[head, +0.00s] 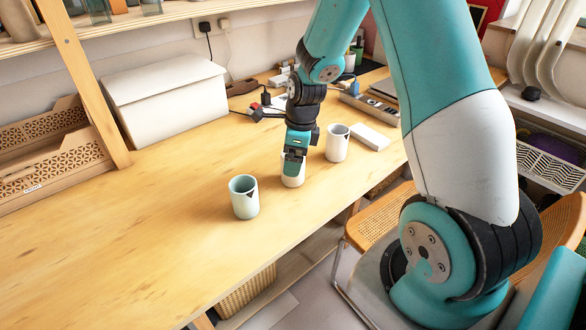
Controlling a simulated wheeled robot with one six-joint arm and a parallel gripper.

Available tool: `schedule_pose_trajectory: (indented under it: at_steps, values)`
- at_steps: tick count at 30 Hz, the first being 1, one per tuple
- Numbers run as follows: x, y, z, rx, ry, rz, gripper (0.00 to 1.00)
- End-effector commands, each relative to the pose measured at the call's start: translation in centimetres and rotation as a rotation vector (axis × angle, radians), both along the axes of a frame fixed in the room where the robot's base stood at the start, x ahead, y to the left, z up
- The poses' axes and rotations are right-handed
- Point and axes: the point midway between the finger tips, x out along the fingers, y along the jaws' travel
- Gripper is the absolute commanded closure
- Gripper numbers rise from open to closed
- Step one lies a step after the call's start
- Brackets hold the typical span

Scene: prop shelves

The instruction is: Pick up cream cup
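My gripper (293,165) points down at a whitish cup (293,180) on the wooden table. Its fingers overlap the cup's upper part and hide its rim. I cannot tell whether they are closed on the cup or only around or in front of it. A second cup, cream-white with a dark triangular mark (337,145), stands upright to the right and a little farther back. A pale green cup (244,198) with a dark mark near its rim stands upright to the left, nearer the front edge.
A large white box (165,95) and a wooden lattice organizer (55,150) stand at the back left. A white block (370,136) lies right of the cups. Cables and small items (262,103) lie behind my gripper. The table's left front is clear. A chair (375,218) stands below the edge.

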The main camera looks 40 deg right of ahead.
Motion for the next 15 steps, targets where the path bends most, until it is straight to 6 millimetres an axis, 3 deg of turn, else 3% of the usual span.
schedule_pose_trajectory:
  at_steps: [5, 13, 15]
  values:
    - [0.2, 0.3, -2.2, 0.001, 0.002, 0.000, 0.04]
    - [0.3, 0.3, -2.5, 0.000, -0.001, 0.000, 0.04]
    - [0.3, 0.3, -2.5, 0.000, -0.001, 0.000, 0.21]
